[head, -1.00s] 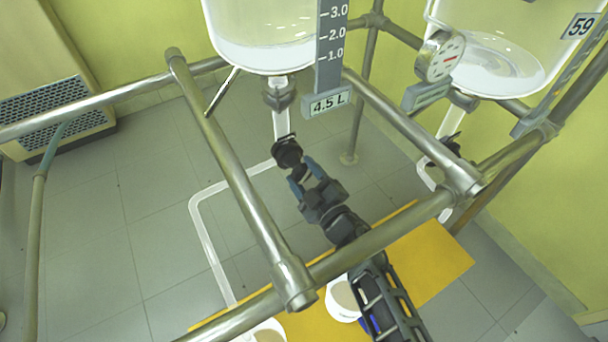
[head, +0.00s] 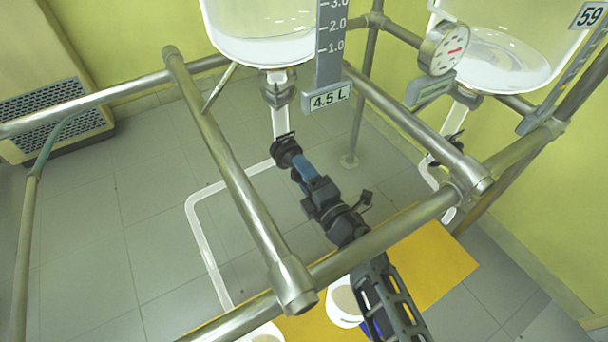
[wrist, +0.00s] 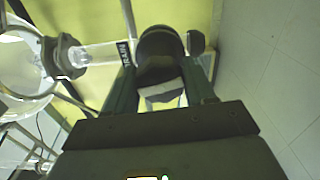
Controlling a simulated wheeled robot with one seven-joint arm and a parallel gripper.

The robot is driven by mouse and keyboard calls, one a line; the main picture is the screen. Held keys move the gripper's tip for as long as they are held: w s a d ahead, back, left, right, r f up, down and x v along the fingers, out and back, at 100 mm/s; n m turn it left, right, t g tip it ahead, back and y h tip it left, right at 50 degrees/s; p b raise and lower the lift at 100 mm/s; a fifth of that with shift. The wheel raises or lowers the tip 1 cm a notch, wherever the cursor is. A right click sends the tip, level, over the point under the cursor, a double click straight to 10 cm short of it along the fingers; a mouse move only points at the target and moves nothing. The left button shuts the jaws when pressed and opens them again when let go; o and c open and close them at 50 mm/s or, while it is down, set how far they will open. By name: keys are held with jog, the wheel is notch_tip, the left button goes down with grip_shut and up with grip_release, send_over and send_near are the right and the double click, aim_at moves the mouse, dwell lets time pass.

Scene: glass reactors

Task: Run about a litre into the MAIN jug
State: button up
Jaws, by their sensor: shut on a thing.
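A glass vessel (head: 262,35) holds clear liquid, beside a 4.5 L scale plate (head: 328,97). Below it a clear outlet pipe (head: 279,122) leads to a black drain valve (head: 285,150). My gripper (head: 297,163) is shut on this valve's black handle; in the wrist view the fingers (wrist: 162,88) lie on both sides of the dark valve part (wrist: 160,48). A small lettered label (wrist: 125,53) sits on the pipe. A pale tube (head: 205,240) runs from the valve down towards the left white jug (head: 262,332). Another white jug (head: 343,301) stands beside my arm. No jug name is readable.
Metal rails (head: 235,185) frame the space around my arm. A second vessel (head: 500,60) with a dial gauge (head: 444,49) and its own valve is at right. The jugs stand on a yellow-orange surface (head: 430,255). Tiled floor at left is open.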

jog(key=shift+n, duration=1)
jog(key=o, duration=1)
jog(key=p+v, duration=0.1)
jog(key=v, duration=0.6)
jog(key=shift+s+d+p, duration=0.25)
jog(key=shift+s+p, duration=0.1)
